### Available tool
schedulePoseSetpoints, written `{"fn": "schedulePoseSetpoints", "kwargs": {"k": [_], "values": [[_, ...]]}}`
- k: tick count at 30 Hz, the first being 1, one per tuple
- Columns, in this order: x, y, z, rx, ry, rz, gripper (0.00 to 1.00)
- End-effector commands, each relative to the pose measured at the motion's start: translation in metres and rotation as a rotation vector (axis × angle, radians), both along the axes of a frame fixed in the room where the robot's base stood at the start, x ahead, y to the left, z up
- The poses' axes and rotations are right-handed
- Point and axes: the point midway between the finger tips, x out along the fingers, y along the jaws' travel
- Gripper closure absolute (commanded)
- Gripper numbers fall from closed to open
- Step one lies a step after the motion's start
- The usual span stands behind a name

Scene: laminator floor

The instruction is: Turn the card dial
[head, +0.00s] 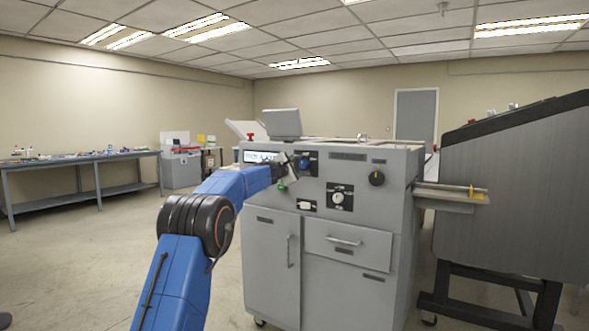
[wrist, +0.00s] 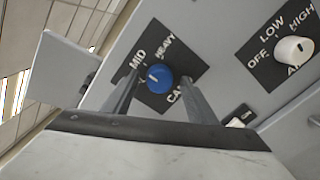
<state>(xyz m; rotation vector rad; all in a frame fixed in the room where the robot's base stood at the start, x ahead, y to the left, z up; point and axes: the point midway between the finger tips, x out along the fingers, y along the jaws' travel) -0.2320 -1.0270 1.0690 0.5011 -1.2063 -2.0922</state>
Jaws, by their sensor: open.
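The blue round dial (wrist: 159,77) sits on a black plate (wrist: 155,100) lettered MID, HEAVY and a partly hidden word starting CA. A short white mark shows on the left part of its face. My gripper (wrist: 158,80) is open, with one finger on each side of the dial. I cannot tell whether either finger touches it. In the head view the blue dial (head: 304,163) is on the upper front of the grey machine (head: 270,222), and my gripper (head: 284,172) is just left of it.
A white knob (wrist: 295,49) marked OFF, LOW and HIGH is to the right in the wrist view. A black knob (head: 376,178) is farther right on the machine. A drawer handle (head: 343,241) protrudes below. A workbench (head: 85,160) stands far left, with open floor before it.

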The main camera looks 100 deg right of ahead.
Motion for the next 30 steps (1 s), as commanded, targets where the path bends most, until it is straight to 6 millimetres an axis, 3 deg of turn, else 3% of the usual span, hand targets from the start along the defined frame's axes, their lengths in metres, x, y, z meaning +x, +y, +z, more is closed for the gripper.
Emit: {"fn": "schedulePoseSetpoints", "kwargs": {"k": [8, 30], "values": [[0.021, 0.022, 0.001, 0.001, 0.000, 0.001, 0.47], [0.108, 0.107, 0.000, 0.000, 0.000, 0.001, 0.47]]}}
